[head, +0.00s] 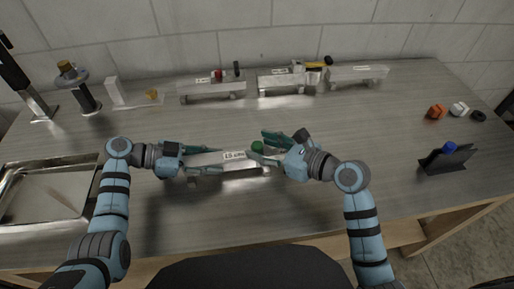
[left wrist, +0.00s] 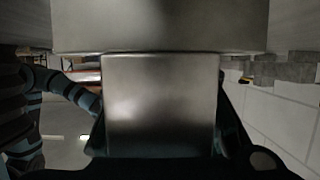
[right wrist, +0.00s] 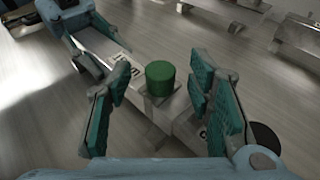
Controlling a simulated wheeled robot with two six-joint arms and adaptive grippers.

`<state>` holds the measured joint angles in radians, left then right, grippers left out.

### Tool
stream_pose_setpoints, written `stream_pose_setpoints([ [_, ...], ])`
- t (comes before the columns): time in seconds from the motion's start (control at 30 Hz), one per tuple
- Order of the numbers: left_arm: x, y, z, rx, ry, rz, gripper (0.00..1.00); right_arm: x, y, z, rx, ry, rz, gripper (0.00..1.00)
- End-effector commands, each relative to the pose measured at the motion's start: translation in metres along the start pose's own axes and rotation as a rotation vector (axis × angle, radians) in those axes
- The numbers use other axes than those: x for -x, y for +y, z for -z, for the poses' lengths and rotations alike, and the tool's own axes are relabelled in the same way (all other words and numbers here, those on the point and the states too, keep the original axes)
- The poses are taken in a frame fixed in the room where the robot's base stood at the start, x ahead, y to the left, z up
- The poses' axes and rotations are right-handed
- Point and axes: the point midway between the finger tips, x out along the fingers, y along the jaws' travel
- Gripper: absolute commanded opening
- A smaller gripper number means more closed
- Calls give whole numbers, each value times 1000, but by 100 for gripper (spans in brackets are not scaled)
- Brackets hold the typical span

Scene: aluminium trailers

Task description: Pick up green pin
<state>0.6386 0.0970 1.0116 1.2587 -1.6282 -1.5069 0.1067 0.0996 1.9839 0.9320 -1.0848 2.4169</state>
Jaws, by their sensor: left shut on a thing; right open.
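The green pin (head: 257,147) stands upright near the right end of an aluminium trailer (head: 232,158) with a white label. In the right wrist view the green pin (right wrist: 160,77) sits between the fingers, with a gap on both sides. My right gripper (head: 268,147) is open around it and does not visibly touch it; the right wrist view shows its teal fingers (right wrist: 165,110) spread. My left gripper (head: 190,163) is shut on the trailer's left end.
Several trailers (head: 212,88) stand along the back, some with red, black and yellow parts. A metal tray (head: 45,211) is at left. An orange part (head: 436,112), a white part (head: 459,108) and a dark stand (head: 446,160) with a blue part are at right. Table space right of my right gripper is clear.

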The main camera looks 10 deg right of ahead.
Motion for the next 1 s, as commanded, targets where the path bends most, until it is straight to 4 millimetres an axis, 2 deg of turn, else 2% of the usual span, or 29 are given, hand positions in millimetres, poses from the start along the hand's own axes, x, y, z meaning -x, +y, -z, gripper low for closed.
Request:
stream_pose_setpoints([
  [0.17, 0, 0, 0, 0, 0, 0, 0, 0, 0, 0, 1, 1, 1, 46],
  [0.4, 0, 0, 0, 0, 0, 0, 0, 0, 0, 0, 1, 1, 1, 8],
  [0.47, 0, 0, 0, 0, 0, 0, 0, 1, 0, 0, 1, 1, 1, 0],
  [0.67, 0, 0, 0, 0, 0, 0, 0, 1, 0, 0, 1, 0, 1, 0],
  [0.77, 0, 0, 0, 0, 0, 0, 0, 3, 0, -7, 4, -2, 1, 0],
  [0.87, 0, 0, 0, 0, 0, 0, 0, 8, -1, -26, 7, -3, 2, 0],
  [1.0, 0, 0, 0, 0, 0, 0, 0, 20, -1, -63, 8, -4, 3, 0],
])
